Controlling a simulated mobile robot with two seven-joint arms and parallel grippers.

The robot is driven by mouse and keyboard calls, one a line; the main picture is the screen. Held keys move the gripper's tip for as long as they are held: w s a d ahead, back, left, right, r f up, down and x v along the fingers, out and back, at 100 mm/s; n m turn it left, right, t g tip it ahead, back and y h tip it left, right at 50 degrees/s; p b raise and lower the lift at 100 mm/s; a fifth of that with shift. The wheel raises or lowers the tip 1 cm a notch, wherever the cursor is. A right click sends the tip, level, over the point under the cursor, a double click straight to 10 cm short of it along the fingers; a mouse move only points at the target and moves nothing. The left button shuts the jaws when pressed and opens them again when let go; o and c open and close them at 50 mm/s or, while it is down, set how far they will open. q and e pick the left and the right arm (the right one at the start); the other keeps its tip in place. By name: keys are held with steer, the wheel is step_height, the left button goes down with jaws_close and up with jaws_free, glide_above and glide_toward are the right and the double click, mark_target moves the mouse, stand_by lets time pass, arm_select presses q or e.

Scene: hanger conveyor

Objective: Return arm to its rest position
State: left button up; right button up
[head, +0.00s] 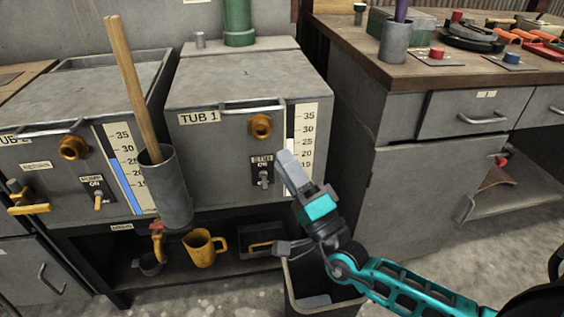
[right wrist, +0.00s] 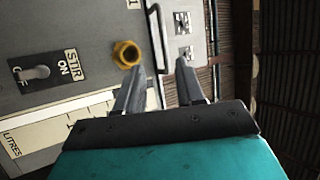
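My right arm, teal and black, comes in from the lower right in the head view. Its right gripper (head: 285,156) points up in front of the lower right part of the grey tub marked TUB 1 (head: 217,90), beside its level scale. In the right wrist view, the two grey fingers of the right gripper (right wrist: 160,66) stand apart with nothing between them. The tub's brass outlet (right wrist: 126,54) lies beyond the fingers, and a switch (right wrist: 35,73) shows at the left. I cannot tell whether the gripper touches the tub. My left gripper is not in view.
A grey bin (head: 292,298) stands below my right gripper. A grey holder (head: 165,190) with a wooden handle (head: 125,75) is at the left tub. A yellow mug (head: 203,248) sits on the lower shelf. A workbench (head: 440,70) with drawers stands at the right.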

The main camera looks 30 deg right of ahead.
steer(key=s+d+f+m+g+h, duration=0.15)
steer(key=f+m+g+h, duration=0.35)
steer(key=m, duration=1)
steer(key=s+d+f+m+g+h, duration=0.15)
steer(key=f+m, duration=0.55)
steer(key=m, duration=0.8)
steer(key=s+a+f+m+g+y, duration=0.35)
steer(key=a+m, duration=0.25)
steer(key=m, duration=0.6)
steer(key=s+a+f+m+g+y, duration=0.25)
steer(key=s+a+m, duration=0.2)
steer(key=m, duration=0.65)
arm_select(q)
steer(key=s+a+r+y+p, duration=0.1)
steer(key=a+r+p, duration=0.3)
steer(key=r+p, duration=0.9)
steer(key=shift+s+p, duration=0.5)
steer(key=shift+p, duration=2.65)
arm_select(e)
step_height(320, 180, up, 13)
steer(key=s+d+m, duration=0.2)
steer(key=shift+s+f+m+h, duration=0.15)
steer(key=shift+f+m+h, duration=0.05)
steer(key=shift+m+h, duration=0.25)
